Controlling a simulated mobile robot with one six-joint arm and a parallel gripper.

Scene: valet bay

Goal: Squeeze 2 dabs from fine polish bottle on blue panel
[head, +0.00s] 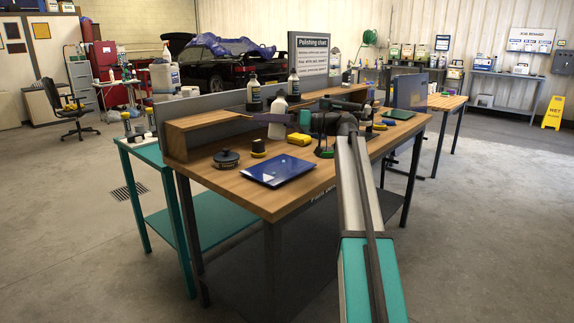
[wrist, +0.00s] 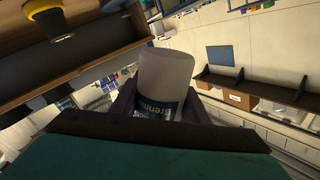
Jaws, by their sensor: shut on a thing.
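The glossy blue panel (head: 278,170) lies flat near the front edge of the wooden bench. My gripper (head: 282,118) is shut on a white bottle (head: 277,128), held above the bench behind the panel, not over it. The wrist view shows the pale bottle (wrist: 165,72) between the jaws, with a blue-and-white label partly covered. The label is too hidden to tell which polish it is. I see no clear dab on the panel.
Dark bottles (head: 253,93) and (head: 293,86) stand on the raised shelf (head: 205,122) behind.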

